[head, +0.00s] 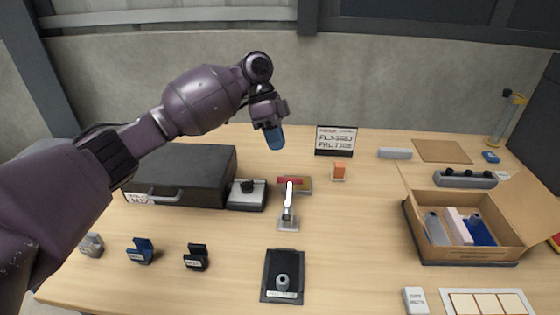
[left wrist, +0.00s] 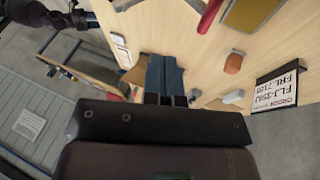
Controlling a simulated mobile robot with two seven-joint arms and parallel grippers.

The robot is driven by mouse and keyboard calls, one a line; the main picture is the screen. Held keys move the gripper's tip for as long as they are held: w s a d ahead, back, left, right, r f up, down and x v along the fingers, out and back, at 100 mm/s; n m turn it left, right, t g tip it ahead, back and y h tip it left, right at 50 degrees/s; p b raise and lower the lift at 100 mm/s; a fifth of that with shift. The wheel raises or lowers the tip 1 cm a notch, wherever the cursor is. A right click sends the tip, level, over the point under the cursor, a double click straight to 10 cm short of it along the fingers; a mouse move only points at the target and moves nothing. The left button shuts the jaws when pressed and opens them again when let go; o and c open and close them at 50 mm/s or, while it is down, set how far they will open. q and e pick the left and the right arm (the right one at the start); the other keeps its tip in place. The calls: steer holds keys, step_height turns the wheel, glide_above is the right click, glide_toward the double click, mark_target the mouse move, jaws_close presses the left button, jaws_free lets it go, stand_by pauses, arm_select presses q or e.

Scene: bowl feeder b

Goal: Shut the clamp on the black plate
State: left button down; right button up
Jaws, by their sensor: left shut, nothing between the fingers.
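My left gripper (head: 274,137) hangs in the air above the back of the table, its blue fingers together and empty. The fingers also show in the left wrist view (left wrist: 165,78). Below it in the head view stands a metal clamp (head: 288,207) with a pale upright lever and a red grip (head: 290,181) on top. The red grip also shows at the top of the left wrist view (left wrist: 209,16), apart from the fingers. My right gripper is out of view.
A black case (head: 190,172) and a grey device (head: 246,198) stand left of the clamp. An orange block (head: 339,170) and a sign (head: 336,141) stand behind right. An open cardboard box (head: 465,248) is at right. Table right of the clamp is clear.

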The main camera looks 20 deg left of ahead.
arm_select(q)
steer(key=x, duration=0.9)
steer(key=shift+s, duration=0.1)
steer(key=shift+s+d+f, duration=0.15)
steer(key=shift+s+f, duration=0.2)
steer(key=shift+s, duration=0.25)
steer(key=shift+s+d+f, duration=0.2)
steer(key=shift+s+f, duration=0.15)
steer(key=shift+s, duration=0.3)
steer(key=shift+s+d+f, duration=0.15)
steer(key=shift+s+f, duration=0.1)
steer(key=shift+s, duration=0.1)
